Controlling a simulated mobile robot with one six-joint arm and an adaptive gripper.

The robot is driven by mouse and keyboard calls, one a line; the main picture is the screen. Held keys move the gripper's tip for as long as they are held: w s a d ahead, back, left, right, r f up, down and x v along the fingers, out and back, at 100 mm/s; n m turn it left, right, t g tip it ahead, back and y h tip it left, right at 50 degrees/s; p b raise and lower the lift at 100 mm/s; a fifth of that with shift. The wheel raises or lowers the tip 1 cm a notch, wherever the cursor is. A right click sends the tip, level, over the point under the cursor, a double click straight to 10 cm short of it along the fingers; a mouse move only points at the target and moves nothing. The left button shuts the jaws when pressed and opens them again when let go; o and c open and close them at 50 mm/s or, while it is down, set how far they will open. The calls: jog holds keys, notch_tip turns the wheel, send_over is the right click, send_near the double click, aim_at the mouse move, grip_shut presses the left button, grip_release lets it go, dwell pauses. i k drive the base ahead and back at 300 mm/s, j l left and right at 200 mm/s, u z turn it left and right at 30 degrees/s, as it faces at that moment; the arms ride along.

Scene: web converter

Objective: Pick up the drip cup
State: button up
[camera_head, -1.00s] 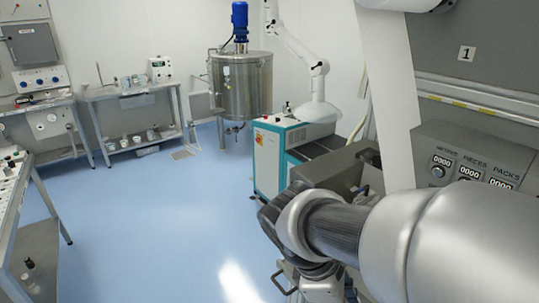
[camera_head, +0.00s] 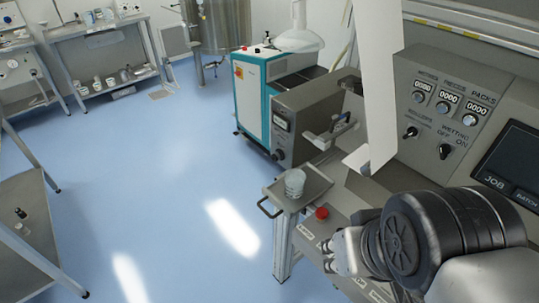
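A small pale, translucent cup (camera_head: 295,183), which looks like the drip cup, stands upright on a small grey metal stand (camera_head: 318,189) at the near corner of the machine. My arm comes in from the lower right. My gripper (camera_head: 338,252) is partly visible at its end, below and to the right of the cup and apart from it. My dark wrist joint hides part of the gripper, and its fingers are too small and unclear to read.
A red button (camera_head: 321,213) sits on the machine ledge by the stand. A grey control panel (camera_head: 450,110) rises behind my arm, with a white web (camera_head: 376,80) hanging beside it. A teal-and-white cabinet (camera_head: 262,95) stands beyond. The blue floor (camera_head: 150,190) left is clear.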

aim_at(295, 180)
jog(key=i+j, duration=0.15)
jog(key=j, duration=0.2)
jog(key=i+j, duration=0.15)
jog(key=j, duration=0.15)
jog(key=i+j+z, duration=0.1)
jog(key=j, duration=0.25)
jog(key=i+j, duration=0.25)
jog(key=k+l, duration=0.45)
jog(key=i+j, duration=0.5)
jog(key=j, duration=0.15)
